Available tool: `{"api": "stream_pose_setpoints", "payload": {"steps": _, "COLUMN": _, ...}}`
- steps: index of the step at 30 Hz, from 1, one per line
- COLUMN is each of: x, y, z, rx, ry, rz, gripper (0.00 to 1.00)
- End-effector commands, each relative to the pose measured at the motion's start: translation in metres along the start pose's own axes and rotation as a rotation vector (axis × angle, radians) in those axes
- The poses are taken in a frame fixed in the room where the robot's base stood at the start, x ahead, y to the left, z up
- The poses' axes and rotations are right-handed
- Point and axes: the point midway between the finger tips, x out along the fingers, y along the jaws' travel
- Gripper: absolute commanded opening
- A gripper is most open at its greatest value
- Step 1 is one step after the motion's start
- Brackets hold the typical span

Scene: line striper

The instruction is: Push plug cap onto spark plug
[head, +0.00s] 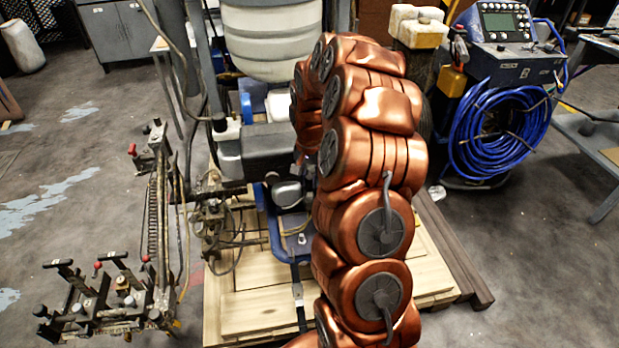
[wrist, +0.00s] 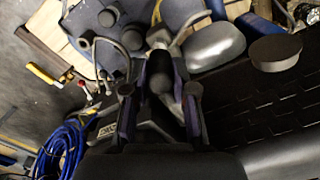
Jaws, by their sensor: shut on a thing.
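In the wrist view my gripper (wrist: 160,88) is shut on a dark, rounded piece, which looks like the plug cap (wrist: 159,76). Its two fingers, with purplish inner sides, stand on either side of it. The cap is against the engine area, close to a pale grey rounded metal cover (wrist: 214,46). I cannot clearly make out the spark plug, so I cannot tell whether the cap touches it. In the head view my copper-coloured arm hides the gripper and the cap. The striper's engine (head: 288,192) shows partly to the left of the arm.
The line striper stands on a wooden pallet (head: 262,300), with a white tank (head: 272,42) above. A levered bracket assembly (head: 100,300) sticks out at lower left. A blue machine with coiled hose (head: 500,130) stands at right. Grey floor is open at far left.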

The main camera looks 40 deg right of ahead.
Motion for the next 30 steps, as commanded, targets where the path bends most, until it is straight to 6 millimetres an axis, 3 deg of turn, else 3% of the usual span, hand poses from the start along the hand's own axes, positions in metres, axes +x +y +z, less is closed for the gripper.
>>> {"api": "stream_pose_setpoints", "payload": {"steps": 30, "x": -0.015, "y": 0.000, "z": 0.000, "rx": 0.000, "ry": -0.001, "rz": 0.001, "gripper": 0.00}}
